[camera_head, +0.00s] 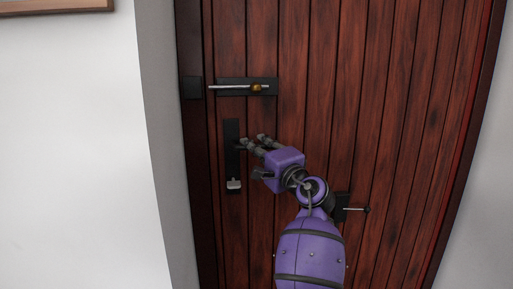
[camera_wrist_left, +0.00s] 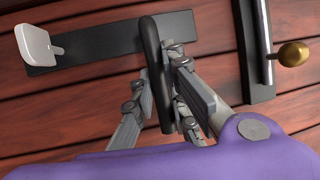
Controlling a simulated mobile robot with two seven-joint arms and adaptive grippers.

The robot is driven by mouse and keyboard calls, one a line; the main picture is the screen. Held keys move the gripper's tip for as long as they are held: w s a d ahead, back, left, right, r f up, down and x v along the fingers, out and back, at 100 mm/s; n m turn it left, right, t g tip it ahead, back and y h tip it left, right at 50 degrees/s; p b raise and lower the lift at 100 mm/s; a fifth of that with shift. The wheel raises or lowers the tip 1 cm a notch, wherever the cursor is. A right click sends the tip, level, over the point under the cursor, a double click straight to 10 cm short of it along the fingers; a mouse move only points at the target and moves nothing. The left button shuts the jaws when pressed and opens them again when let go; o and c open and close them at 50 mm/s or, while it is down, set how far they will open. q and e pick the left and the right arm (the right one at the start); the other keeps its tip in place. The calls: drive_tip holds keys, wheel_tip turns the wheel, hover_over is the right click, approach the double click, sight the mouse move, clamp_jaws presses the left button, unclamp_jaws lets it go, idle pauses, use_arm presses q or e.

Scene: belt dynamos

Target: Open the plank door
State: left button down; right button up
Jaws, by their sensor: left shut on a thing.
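The dark red plank door (camera_head: 310,60) sits in its frame and looks closed. A black lever handle (camera_wrist_left: 150,50) sticks out from a black upright plate (camera_head: 231,130) near the door's left edge. My left gripper (camera_head: 252,142) is shut on the lever, with fingers on both sides of it in the left wrist view. A pale thumb-turn (camera_head: 233,184) sits at the plate's lower end. Above is a sliding bolt with a metal rod (camera_head: 225,87) and brass knob (camera_head: 257,87); its left end lies near a dark block (camera_head: 191,88) on the frame. My right gripper is not in view.
A pale wall (camera_head: 70,150) fills the left side, with a wooden frame (camera_head: 55,6) at its top. A grey wall (camera_head: 490,180) is at the right. A small dark part with a thin rod (camera_head: 355,209) shows beside my forearm; I cannot tell what it is.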

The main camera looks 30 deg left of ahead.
sight(251, 163)
use_arm(q)
drive_tip(key=shift+f, duration=0.15)
drive_tip(key=m+t, duration=0.1)
drive_tip(key=m, duration=0.1)
drive_tip(key=f+m+t, duration=0.1)
drive_tip(key=m, duration=0.1)
drive_tip(key=f+m+p, duration=0.1)
drive_tip(key=shift+s+a+f+m+t, duration=0.2)
drive_tip(key=shift+a+f+m+t, duration=0.1)
drive_tip(key=shift+m+t, duration=0.1)
drive_tip(key=shift+s+a+f+m+t+p, duration=0.15)
drive_tip(key=shift+f+m+t+p, duration=0.2)
drive_tip(key=shift+m, duration=0.6)
drive_tip(key=shift+s+a+f+m+t+p, duration=0.1)
drive_tip(key=shift+f+m+t, duration=0.2)
drive_tip(key=shift+m+t, duration=0.45)
drive_tip(key=shift+m, duration=0.3)
drive_tip(key=shift+f, duration=0.15)
drive_tip(key=shift+f, duration=0.1)
